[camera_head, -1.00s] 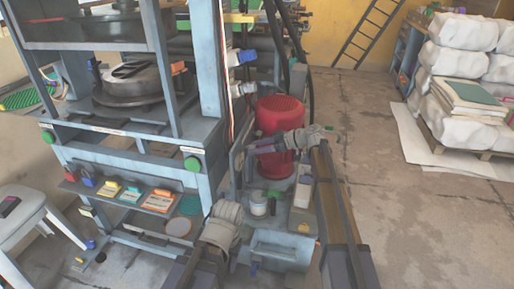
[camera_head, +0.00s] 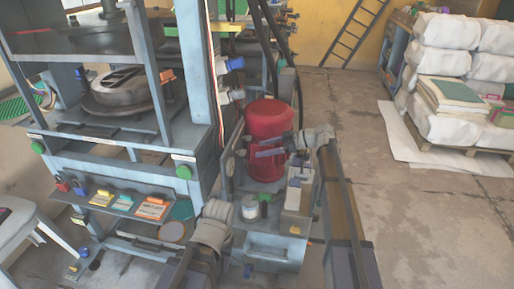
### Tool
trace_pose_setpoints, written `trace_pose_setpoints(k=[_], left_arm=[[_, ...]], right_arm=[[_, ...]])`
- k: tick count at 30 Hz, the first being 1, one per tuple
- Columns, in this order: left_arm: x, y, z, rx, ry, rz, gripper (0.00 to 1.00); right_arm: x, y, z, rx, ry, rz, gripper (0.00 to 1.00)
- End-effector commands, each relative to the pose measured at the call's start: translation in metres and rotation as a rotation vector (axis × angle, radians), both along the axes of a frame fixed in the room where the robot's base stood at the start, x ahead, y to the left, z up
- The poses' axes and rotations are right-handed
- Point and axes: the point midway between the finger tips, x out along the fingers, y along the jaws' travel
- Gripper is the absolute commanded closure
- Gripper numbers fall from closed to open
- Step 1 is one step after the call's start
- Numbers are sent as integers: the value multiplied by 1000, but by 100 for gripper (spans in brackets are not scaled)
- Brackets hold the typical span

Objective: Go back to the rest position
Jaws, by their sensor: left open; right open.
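My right gripper (camera_head: 265,147) is open and empty. Its two thin fingers point left and overlap the red motor (camera_head: 268,122) in the head view; I cannot tell how near they are to it. My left gripper (camera_head: 213,228) is open, at the lower middle, in front of the press frame's lower right side. Its fingers are hard to make out, and I see nothing held in it. The plate press (camera_head: 185,90) stands on the left with a round metal part (camera_head: 125,90) inside its frame.
A shelf (camera_head: 80,188) with several coloured items runs along the press front. A white stool (camera_head: 18,225) stands at far left. A grey box (camera_head: 275,247) stands below the red motor. White sacks (camera_head: 437,58) are stacked on a pallet at right. The floor (camera_head: 430,215) at right is clear.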

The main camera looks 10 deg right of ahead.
Motion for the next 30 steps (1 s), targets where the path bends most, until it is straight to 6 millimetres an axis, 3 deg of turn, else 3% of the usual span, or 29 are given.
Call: trace_pose_setpoints(k=[11,15,17,20,24,27,30], left_arm=[[0,0,1,0,0,0,50],[0,0,1,0,0,0,50],[0,0,1,0,0,0,50],[0,0,1,0,0,0,50],[0,0,1,0,0,0,50],[0,0,1,0,0,0,50],[0,0,1,0,0,0,50]], right_arm=[[-2,-3,1,-1,1,0,22],[-21,15,-10,-36,69,7,22],[-43,33,-22,-80,146,8,22],[-96,68,-51,-203,327,-10,22],[-187,100,-94,-448,593,-123,22],[-244,103,-115,-622,725,-262,22],[-286,97,-127,-759,796,-412,22]])
